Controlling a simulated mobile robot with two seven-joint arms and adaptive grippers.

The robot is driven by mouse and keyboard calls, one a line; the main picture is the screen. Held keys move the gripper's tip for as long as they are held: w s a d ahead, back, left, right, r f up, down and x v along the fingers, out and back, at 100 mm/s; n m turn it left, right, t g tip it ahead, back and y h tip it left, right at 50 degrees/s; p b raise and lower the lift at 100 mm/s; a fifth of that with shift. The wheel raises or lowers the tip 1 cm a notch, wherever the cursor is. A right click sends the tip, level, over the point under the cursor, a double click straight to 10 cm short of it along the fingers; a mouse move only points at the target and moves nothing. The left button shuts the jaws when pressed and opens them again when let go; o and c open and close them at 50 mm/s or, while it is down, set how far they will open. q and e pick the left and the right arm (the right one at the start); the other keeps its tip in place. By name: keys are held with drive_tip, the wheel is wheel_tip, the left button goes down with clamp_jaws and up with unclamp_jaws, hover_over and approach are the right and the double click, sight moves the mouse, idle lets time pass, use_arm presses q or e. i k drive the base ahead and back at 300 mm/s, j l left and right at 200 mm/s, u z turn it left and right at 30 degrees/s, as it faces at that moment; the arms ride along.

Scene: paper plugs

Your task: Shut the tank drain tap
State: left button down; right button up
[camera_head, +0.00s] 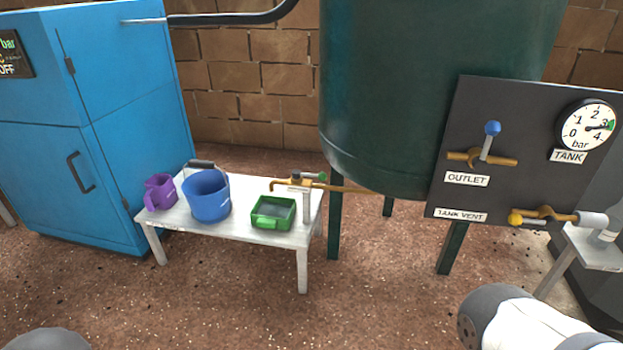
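The drain tap (300,182) is a small brass fitting on a thin brass pipe (345,189) that runs from under the dark green tank (420,90). Its spout bends down at the left, above the back of the low white table. A green-ended handle (322,177) sits at the tap's right, seemingly lying roughly along the pipe; it is too small to tell its exact setting. A pale upright post stands below the tap. No flow from the spout can be made out.
The white table (255,228) holds a purple jug (160,192), blue bucket (206,197) and green tray (272,213). A blue cabinet (95,130) stands left. The dark panel (520,185) carries a blue-knobbed OUTLET valve (487,150), yellow-knobbed TANK VENT valve (535,215) and gauge (588,126) near 3.

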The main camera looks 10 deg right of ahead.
sight(296, 174)
drive_tip(key=i+l+u, duration=0.5)
drive_tip(key=i+l, duration=0.35)
